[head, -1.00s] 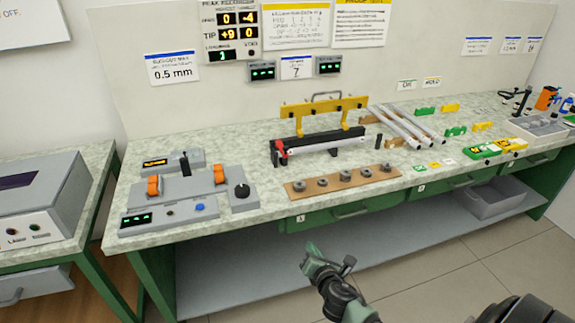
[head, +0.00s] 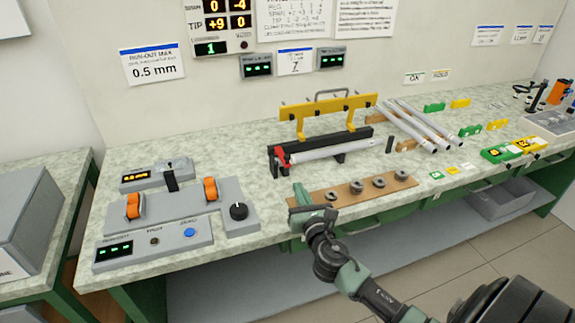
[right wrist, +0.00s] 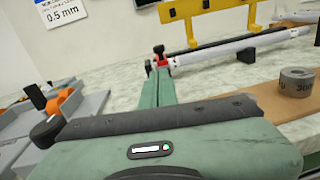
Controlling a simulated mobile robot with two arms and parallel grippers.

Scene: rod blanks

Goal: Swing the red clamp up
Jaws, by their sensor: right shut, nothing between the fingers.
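The red clamp (head: 280,153) sits at the left end of a black fixture (head: 345,139) on the bench. A silver rod (head: 322,149) lies along the fixture, its left end by the clamp. In the right wrist view the red clamp (right wrist: 162,60) shows just beyond my fingertips, partly hidden by them. My right gripper (head: 303,196) is shut and empty, in front of the clamp and near the bench's front edge. It appears apart from the clamp. Its shut fingers also show in the right wrist view (right wrist: 155,82). My left gripper is not in view.
A yellow frame (head: 327,104) stands behind the fixture. A brown board (head: 402,181) with several grey rings lies in front, beside my right gripper. A grey console (head: 180,219) with orange parts stands left. Several silver rods (head: 418,128) lie on a rack to the right.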

